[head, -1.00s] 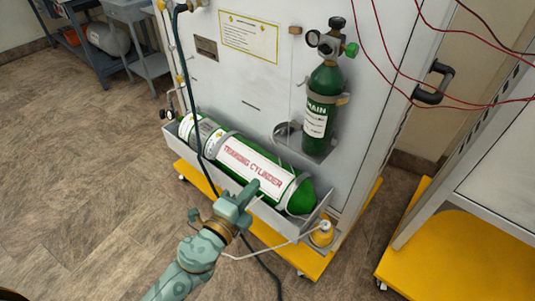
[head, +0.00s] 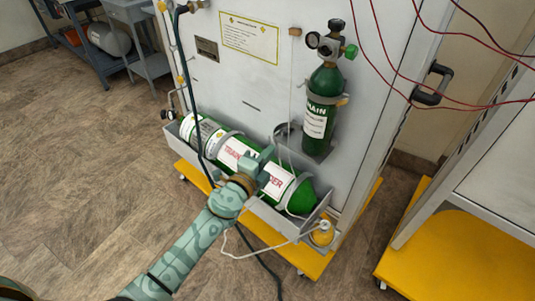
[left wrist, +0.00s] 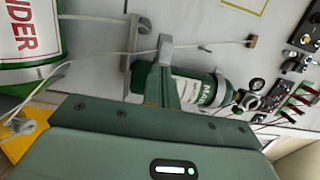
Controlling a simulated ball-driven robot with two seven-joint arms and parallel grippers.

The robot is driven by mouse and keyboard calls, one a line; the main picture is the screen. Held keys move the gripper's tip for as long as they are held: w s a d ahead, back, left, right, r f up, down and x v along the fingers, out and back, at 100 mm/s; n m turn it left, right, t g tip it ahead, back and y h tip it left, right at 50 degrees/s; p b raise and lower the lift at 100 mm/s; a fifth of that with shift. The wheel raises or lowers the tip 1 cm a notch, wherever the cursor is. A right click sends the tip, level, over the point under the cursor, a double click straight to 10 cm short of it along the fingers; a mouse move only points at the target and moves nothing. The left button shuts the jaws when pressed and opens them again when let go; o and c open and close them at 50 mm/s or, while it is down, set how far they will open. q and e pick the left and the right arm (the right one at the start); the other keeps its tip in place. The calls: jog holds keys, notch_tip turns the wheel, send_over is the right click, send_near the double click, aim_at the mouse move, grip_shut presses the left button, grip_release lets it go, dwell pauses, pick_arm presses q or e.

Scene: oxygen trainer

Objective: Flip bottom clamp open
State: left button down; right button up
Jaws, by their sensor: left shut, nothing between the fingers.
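The green MAIN cylinder (head: 321,110) stands upright against the white panel. A grey curved bracket (head: 284,131) sits low beside its base, at its left; I take this as the bottom clamp, and cannot tell how far open it is. The upper clamp (head: 342,100) is at the cylinder's mid-height. My left gripper (head: 266,153) is shut and empty, in front of the training cylinder (head: 235,155) and below and left of the bracket in the picture. In the left wrist view its fingers (left wrist: 165,55) overlap the grey bracket (left wrist: 134,50) near the MAIN cylinder (left wrist: 200,88); contact cannot be told.
The training cylinder lies in a grey trough (head: 265,212) on a yellow base (head: 310,262). A thin pale hose (head: 262,251) and a dark hose hang in front. A yellow-based cart (head: 450,260) stands at the right.

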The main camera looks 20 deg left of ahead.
pick_arm(q)
jog(key=a+m+h+b, duration=0.1)
jog(key=h, duration=0.1)
jog(key=w+a+m+g+h+b, duration=0.2)
jog(key=a+h+b, duration=0.1)
jog(key=shift+w+m+h, duration=0.25)
jog(key=shift+m+h, duration=0.05)
jog(key=shift+m, duration=0.1)
pick_arm(e)
jog(key=f, duration=0.1)
jog(key=s+f, duration=0.1)
jog(key=f, duration=0.1)
jog(key=shift+s+a+f, duration=0.1)
jog(key=shift+s+f, duration=0.05)
jog(key=shift+s, duration=0.25)
pick_arm(q)
jog(key=shift+s, duration=0.1)
